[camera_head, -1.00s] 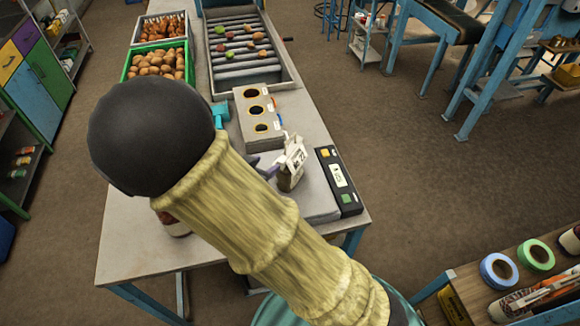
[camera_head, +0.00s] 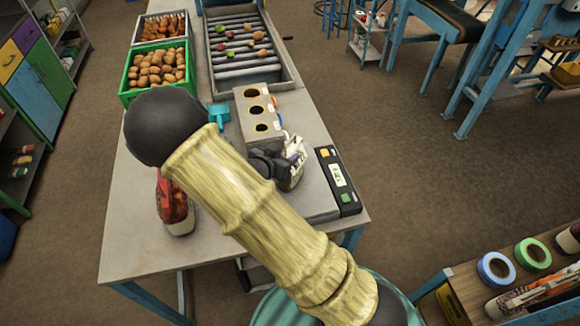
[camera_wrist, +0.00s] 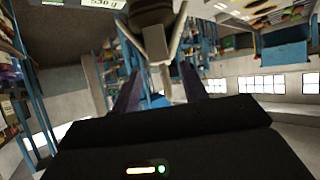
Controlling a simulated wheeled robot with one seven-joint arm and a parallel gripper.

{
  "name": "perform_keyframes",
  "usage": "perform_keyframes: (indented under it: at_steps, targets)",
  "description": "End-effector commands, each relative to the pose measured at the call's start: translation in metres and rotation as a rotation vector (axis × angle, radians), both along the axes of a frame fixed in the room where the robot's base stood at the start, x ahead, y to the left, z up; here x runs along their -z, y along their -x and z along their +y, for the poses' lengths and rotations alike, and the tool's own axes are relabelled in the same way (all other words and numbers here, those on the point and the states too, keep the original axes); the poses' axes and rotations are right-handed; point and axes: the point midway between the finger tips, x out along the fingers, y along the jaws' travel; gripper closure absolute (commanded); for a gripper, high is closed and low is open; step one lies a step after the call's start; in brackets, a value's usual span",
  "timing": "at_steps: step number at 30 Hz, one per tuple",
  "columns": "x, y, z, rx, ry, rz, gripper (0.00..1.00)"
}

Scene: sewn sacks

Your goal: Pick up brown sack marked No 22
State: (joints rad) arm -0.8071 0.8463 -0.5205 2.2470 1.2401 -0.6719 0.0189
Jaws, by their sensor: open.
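My gripper (camera_head: 268,162) is just left of the sack, partly behind my arm. In the wrist view my gripper (camera_wrist: 157,92) is open, its two dark fingers apart. A brownish, pale-trimmed shape (camera_wrist: 155,42), which looks like the sack, is seen beyond and between the fingertips. I cannot tell whether the fingers touch it.
The scale's black panel (camera_head: 339,180) is right of the sack. A grey block with round holes (camera_head: 258,112) stands close behind. A red bag or jar (camera_head: 177,212) is at the table's left front. A green crate of potatoes (camera_head: 156,70) and a roller tray (camera_head: 283,72) are farther back.

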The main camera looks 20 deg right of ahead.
Motion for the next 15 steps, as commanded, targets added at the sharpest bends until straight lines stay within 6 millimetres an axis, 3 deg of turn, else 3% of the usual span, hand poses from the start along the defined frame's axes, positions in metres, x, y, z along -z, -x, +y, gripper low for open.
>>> perform_keyframes:
  at_steps: [15]
  targets:
    - [0.018, -0.031, -0.025, 0.001, 0.001, 0.001, 0.56]
